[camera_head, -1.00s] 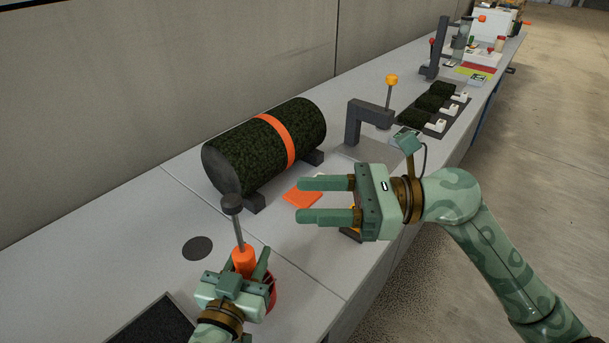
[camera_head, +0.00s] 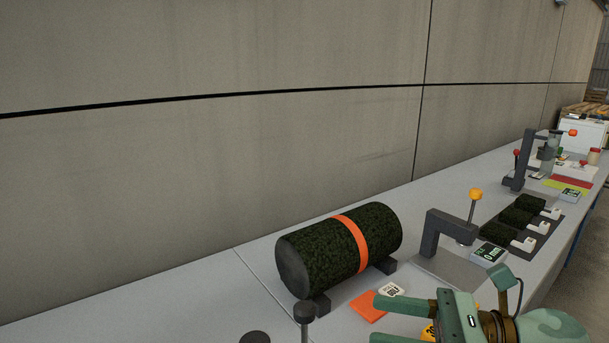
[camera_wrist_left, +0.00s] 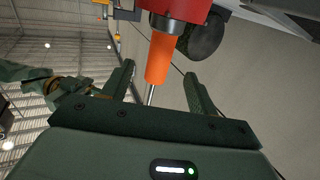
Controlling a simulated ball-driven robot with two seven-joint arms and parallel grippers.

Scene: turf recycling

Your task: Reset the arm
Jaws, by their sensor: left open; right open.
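My right gripper (camera_head: 392,321) is at the bottom right of the head view. Its two green fingers point left, spread apart, with nothing between them. My left gripper (camera_wrist_left: 159,72) shows only in the left wrist view, with its fingers apart. An orange handle (camera_wrist_left: 160,57) on a metal shaft appears between them; I cannot tell whether they touch it. A red part (camera_wrist_left: 180,8) is at the handle's upper end. In the head view, a dark knob on a post (camera_head: 304,311) stands at the bottom edge; its lower part is out of frame.
A turf roll (camera_head: 340,250) with an orange band lies on dark supports on the bench. An orange square (camera_head: 368,307) is near my right gripper. A grey press (camera_head: 445,235) with a yellow knob and several turf samples (camera_head: 515,220) stand beyond.

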